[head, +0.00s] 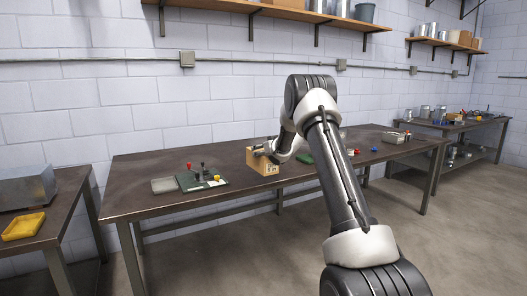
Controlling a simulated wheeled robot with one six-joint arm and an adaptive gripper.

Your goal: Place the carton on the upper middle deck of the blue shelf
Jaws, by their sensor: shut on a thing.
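A tan carton (265,166) is at the front edge of the long dark table, near its middle. My gripper (258,151) is at the carton's upper part, shut on it. My arm reaches in from the lower right. I cannot tell whether the carton touches the tabletop. The blue shelf is not in view.
The long table (140,200) carries a green board (208,183) with small parts, a grey tray (165,184) and a grey box at right. A side table at left holds a metal box (27,187) and a yellow tray (23,226). Wall shelves (225,5) hang above. Floor in front is clear.

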